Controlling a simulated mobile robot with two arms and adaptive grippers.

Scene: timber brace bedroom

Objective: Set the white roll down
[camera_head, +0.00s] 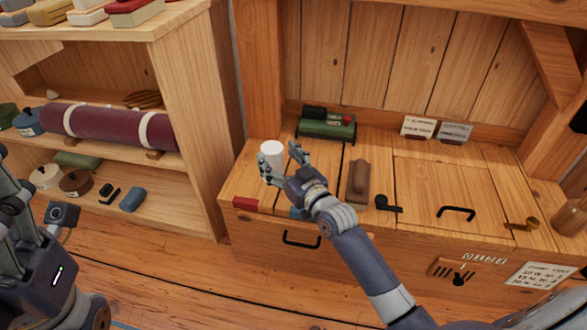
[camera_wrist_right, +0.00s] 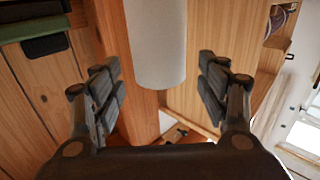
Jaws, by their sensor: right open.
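The white roll (camera_head: 271,155) is a plain pale cylinder that looks upright over the left part of the wooden bench top (camera_head: 241,183). Its lower part is partly hidden by my gripper, so firm contact with the wood is hard to tell. My right gripper (camera_head: 283,167) is open at the roll, with one finger on each side. In the right wrist view the roll (camera_wrist_right: 157,45) sits between the open fingers (camera_wrist_right: 160,88), with a gap on both sides. My left gripper (camera_head: 14,205) is at the left edge, partly cut off; its jaw state is unclear.
A green box (camera_head: 327,128) stands behind the roll, and a brown block (camera_head: 359,181) lies to its right. Black handles (camera_head: 456,213) and small cards (camera_head: 418,127) are farther right. A shelf unit with a maroon bolster (camera_head: 108,126) stands left. Bare bench top lies around the roll.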

